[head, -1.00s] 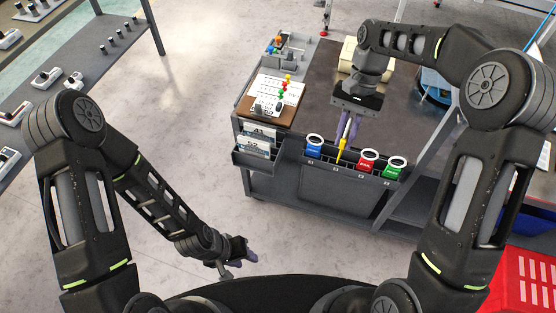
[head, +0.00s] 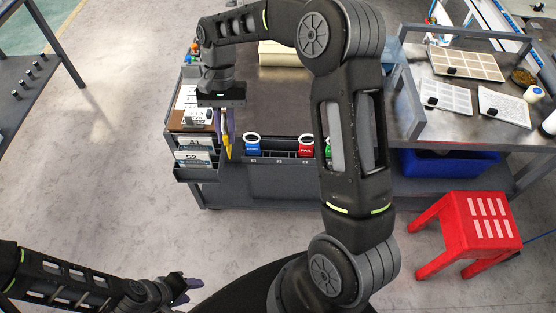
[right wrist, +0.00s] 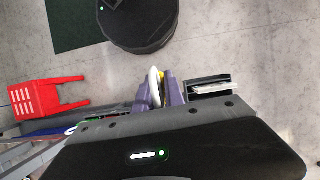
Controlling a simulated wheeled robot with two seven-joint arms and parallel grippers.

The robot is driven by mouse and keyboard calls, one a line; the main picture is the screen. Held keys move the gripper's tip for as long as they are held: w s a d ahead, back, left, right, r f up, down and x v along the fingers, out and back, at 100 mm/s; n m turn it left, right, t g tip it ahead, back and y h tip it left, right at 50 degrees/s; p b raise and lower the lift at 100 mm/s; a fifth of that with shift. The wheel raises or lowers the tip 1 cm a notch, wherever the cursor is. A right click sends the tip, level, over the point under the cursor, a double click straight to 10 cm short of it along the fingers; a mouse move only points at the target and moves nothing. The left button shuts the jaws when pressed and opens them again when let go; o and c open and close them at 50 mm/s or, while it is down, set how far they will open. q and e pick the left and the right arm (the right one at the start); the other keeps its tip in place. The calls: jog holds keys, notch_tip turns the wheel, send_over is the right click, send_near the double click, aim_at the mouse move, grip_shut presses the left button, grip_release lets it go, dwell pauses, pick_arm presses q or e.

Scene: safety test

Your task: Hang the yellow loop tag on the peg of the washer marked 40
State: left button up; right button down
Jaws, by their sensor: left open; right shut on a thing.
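My right gripper (head: 224,125) is shut on the yellow loop tag (head: 228,147), which hangs point down above the front of the cart, left of the blue tag. The right wrist view shows the purple fingers (right wrist: 162,95) around a white round piece with a yellow part (right wrist: 162,80). The rest of the tag is hidden there. My left gripper (head: 186,288) is open and empty, low over the floor. I cannot make out a washer marked 40 or its peg in these frames.
A blue tag (head: 252,145) and a red tag (head: 305,146) stand in the cart's front rack; a green one is mostly behind my right arm. Cards (head: 194,150) sit in a holder at left. A red stool (head: 468,232) stands at right. Floor at left is clear.

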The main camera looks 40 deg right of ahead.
jog(key=d+f+m+t, duration=0.3)
jog(key=d+f+m, duration=0.1)
jog(key=d+m, duration=0.4)
jog(key=d+f+m+t+y, duration=0.1)
jog(key=d+f+m+t, duration=0.2)
jog(key=d+m, duration=0.5)
jog(key=f+m, duration=0.1)
jog(key=m, duration=0.1)
jog(key=shift+d+f+m, duration=0.25)
jog(key=shift+f+m, duration=0.05)
jog(key=shift+w+f+p, duration=0.1)
jog(key=shift+f+p, duration=0.3)
jog(key=shift+f, duration=2.55)
notch_tip(320, 180, down, 4)
jog(key=shift+r+p, duration=0.2)
jog(key=shift+p, duration=0.25)
